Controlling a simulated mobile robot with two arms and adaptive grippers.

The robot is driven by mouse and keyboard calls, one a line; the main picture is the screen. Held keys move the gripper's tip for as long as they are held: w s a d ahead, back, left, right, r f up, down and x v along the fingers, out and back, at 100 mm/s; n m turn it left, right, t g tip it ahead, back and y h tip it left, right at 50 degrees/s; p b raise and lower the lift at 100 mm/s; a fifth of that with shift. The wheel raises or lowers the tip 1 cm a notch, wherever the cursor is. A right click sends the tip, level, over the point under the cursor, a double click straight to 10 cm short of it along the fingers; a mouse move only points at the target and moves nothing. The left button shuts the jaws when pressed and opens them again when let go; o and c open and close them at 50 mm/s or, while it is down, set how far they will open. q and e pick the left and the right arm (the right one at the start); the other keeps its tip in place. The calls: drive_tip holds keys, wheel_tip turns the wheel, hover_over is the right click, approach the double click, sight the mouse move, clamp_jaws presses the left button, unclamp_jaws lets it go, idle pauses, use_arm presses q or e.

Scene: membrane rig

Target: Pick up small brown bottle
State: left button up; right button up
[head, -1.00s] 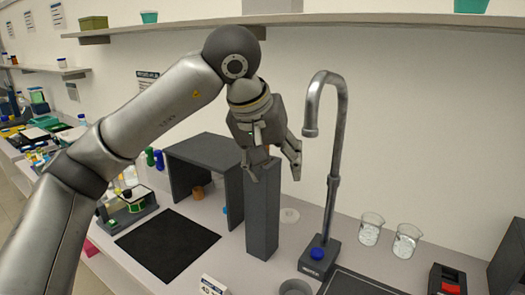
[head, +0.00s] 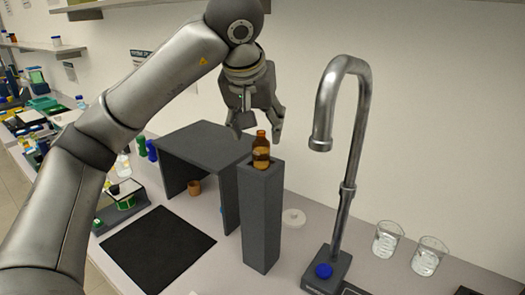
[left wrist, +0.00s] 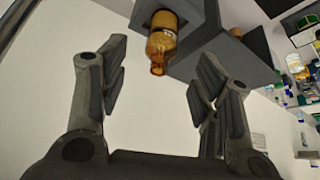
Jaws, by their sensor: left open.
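The small brown bottle (head: 261,152) stands upright in the top of a tall grey pillar (head: 260,215). It is amber with a narrow neck. My left gripper (head: 259,133) is open and empty, above and a little behind the bottle in the head view. In the left wrist view the bottle (left wrist: 161,45) shows beyond the open fingers (left wrist: 160,95), near the top middle, apart from both. My right gripper is not in view.
A dark grey open-sided shelter (head: 205,140) stands just left of the pillar. A tall metal tap (head: 350,150) rises to the right, with two glass beakers (head: 388,238) beyond it. A black mat (head: 158,248) lies at front left. A wall is behind.

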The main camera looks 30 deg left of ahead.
sight(260, 141)
use_arm(q)
drive_tip(key=shift+x, duration=1.2)
drive_tip(key=shift+w+f, duration=0.1)
drive_tip(key=shift+f, duration=0.15)
drive_tip(key=shift+w+f, duration=0.15)
drive_tip(key=shift+w+a+f, duration=0.15)
drive_tip(key=shift+f, duration=0.3)
drive_tip(key=p+x, duration=0.1)
drive_tip(key=x, duration=0.2)
drive_tip(key=shift+w+a+p, duration=0.1)
drive_tip(key=shift+p, duration=0.3)
drive_tip(key=shift+w+f, duration=0.15)
drive_tip(key=shift+f, duration=0.2)
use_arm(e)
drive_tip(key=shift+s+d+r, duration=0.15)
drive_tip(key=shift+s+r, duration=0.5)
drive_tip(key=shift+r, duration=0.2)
